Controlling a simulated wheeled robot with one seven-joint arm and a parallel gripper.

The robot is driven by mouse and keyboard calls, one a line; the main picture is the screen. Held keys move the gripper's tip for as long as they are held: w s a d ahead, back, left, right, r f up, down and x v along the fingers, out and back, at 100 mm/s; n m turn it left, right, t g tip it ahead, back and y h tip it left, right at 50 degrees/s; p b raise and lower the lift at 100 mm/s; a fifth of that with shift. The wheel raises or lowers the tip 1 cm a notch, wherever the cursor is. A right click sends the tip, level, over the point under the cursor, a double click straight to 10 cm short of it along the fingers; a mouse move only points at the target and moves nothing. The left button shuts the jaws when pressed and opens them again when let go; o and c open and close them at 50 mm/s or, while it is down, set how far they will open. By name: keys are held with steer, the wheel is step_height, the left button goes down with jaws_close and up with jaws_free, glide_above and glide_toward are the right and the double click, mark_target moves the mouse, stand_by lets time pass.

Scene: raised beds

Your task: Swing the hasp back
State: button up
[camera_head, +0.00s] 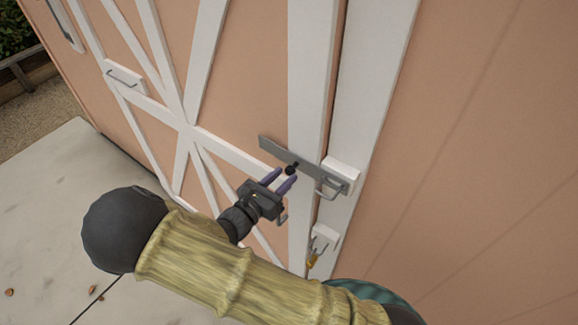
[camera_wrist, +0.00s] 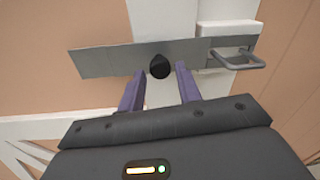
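The hasp (camera_head: 275,148) is a flat grey metal strap lying across the white edge board of the door, with a black knob (camera_head: 291,169) on it. In the wrist view the hasp (camera_wrist: 105,58) runs level across the top, and the knob (camera_wrist: 160,66) sits just beyond and between my fingertips. A metal staple loop (camera_head: 330,188) stands out at the hasp's right end on a white block; it also shows in the wrist view (camera_wrist: 238,58). My gripper (camera_head: 283,178) is open, its purple fingers pointing at the knob. I cannot tell whether they touch it.
The pink door (camera_head: 240,110) has white cross boards and a small handle (camera_head: 122,76) at left. Below the staple, a small white block (camera_head: 323,238) holds a hanging metal and yellow item (camera_head: 314,260). Paving (camera_head: 50,190) lies open at left.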

mark_target(287, 173)
steer(key=x, duration=0.2)
steer(key=shift+w+d+p, duration=0.25)
steer(key=shift+w+p, duration=0.05)
steer(key=shift+w, duration=0.05)
steer(key=shift+w+d, duration=0.1)
steer(key=shift+w, duration=0.25)
steer(key=shift+s, duration=0.25)
steer(key=shift+d, duration=0.1)
jaws_close()
